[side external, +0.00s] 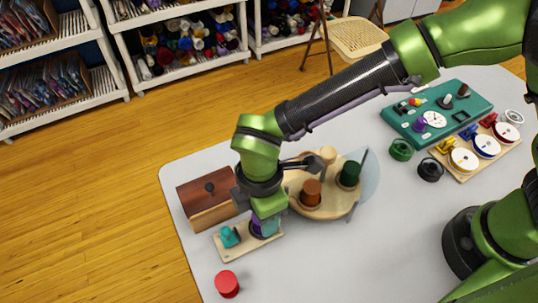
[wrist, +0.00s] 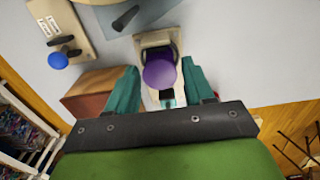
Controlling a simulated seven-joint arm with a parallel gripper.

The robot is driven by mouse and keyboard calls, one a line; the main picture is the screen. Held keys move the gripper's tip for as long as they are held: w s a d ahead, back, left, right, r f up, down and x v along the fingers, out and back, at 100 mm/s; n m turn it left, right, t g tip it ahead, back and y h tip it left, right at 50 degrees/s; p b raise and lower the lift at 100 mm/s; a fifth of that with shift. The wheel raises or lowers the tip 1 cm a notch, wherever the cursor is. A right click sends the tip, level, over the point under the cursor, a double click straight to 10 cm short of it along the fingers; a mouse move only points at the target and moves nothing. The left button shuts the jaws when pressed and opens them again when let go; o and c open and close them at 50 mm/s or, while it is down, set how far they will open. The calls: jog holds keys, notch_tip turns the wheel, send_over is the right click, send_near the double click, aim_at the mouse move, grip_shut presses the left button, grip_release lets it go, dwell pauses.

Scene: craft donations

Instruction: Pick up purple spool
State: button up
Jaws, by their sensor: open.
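The purple spool (wrist: 159,72) shows in the wrist view between the two teal fingers of my gripper (wrist: 160,78). A gap shows on each side of it. In the side external view the purple spool (side external: 268,226) is partly hidden behind my gripper (side external: 264,214), which points down over a small light wooden board (side external: 262,247). My gripper is open. I cannot tell exactly how far down the fingers reach along the spool.
A brown wooden box (side external: 207,198) stands close behind the gripper. A round wooden tray (side external: 325,211) with several spools lies to the right. A red spool (side external: 227,283) stands in front.

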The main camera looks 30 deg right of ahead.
jog(key=c, duration=0.6)
jog(key=shift+r, duration=3.8)
jog(key=shift+r, duration=0.1)
